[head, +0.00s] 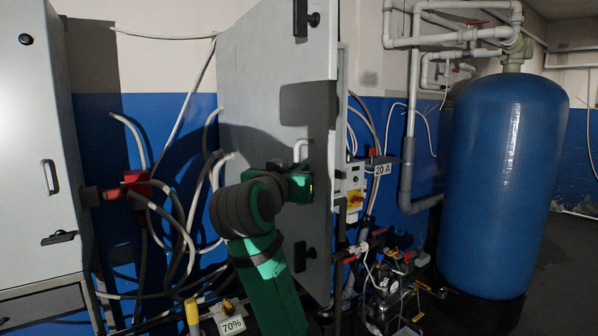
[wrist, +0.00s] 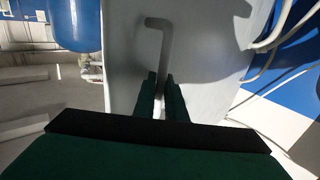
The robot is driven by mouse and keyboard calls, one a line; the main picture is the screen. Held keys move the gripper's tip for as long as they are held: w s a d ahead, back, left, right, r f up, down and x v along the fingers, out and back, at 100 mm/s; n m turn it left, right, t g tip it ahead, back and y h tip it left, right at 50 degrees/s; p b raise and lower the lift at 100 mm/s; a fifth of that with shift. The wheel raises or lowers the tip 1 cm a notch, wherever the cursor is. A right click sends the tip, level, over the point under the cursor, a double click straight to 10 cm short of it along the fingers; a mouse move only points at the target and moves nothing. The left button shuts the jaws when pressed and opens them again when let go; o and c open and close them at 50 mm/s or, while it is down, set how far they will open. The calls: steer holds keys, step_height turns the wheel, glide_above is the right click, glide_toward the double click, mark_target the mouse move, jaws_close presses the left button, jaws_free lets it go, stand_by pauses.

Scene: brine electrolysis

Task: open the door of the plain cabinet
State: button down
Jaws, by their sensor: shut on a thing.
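The grey door (head: 255,90) of the plain cabinet stands upright in the middle of the head view, with black fittings near its right edge. It also fills the middle of the wrist view (wrist: 210,60). Its pale bar handle (head: 300,146) shows just above my gripper (head: 302,180). In the wrist view the handle (wrist: 164,45) runs down between the two fingertips of my gripper (wrist: 161,82), which is shut on it. The handle's lower part is hidden by the fingers. I cannot tell how far the door stands from its frame.
Another grey cabinet (head: 35,130) stands at the left edge. Hoses and a red connector (head: 135,185) hang between it and the door. A switch box (head: 354,190), a 20 A sign (head: 383,169) and pump fittings (head: 390,290) are right of the door. A large blue tank (head: 505,170) stands farther right.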

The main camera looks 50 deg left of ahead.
steer(key=c, duration=1.8)
jaws_free()
steer(key=shift+s+a, duration=0.1)
steer(key=shift+s, duration=0.05)
steer(key=v, duration=1)
steer(key=shift+s+d+f, duration=0.1)
steer(key=shift+d, duration=0.2)
